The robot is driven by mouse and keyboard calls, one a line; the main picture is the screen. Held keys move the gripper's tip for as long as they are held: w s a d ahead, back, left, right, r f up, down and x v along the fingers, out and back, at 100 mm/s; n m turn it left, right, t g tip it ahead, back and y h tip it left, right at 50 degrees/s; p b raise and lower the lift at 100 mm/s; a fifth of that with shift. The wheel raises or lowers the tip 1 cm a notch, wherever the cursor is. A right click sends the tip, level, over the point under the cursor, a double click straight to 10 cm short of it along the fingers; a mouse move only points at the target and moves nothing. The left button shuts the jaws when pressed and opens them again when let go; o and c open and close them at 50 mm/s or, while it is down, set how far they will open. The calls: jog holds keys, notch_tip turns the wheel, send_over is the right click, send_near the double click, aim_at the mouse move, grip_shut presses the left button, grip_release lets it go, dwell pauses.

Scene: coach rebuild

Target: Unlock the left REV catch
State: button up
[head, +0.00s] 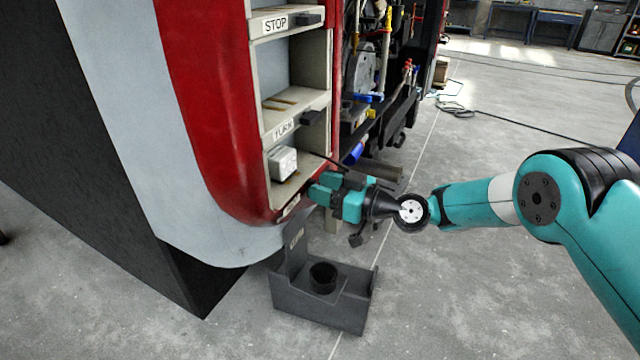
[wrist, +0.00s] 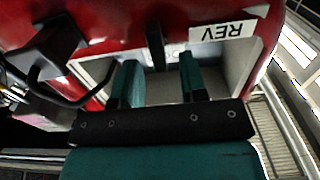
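The REV label (wrist: 221,32) is on the red-edged frame at the upper right of the wrist view. A dark upright catch lever (wrist: 155,46) stands left of it, at the opening's rim. My gripper (wrist: 159,68) is open, its two teal fingers apart, with the lever between and just beyond their tips. I cannot tell whether either finger touches it. In the head view my gripper (head: 321,187) is at the lowest bay of the red and white coach corner. Its fingers hide the catch there, and the small label (head: 290,207) on that sill is hard to read.
Above are bays labelled TURN (head: 284,128) and STOP (head: 275,24), each with a dark catch. A white block (head: 283,162) sits in the lowest bay. A dark tray (head: 318,309) with a black cup (head: 323,278) stands below.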

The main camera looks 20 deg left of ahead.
jog(key=shift+a, duration=0.5)
grip_shut()
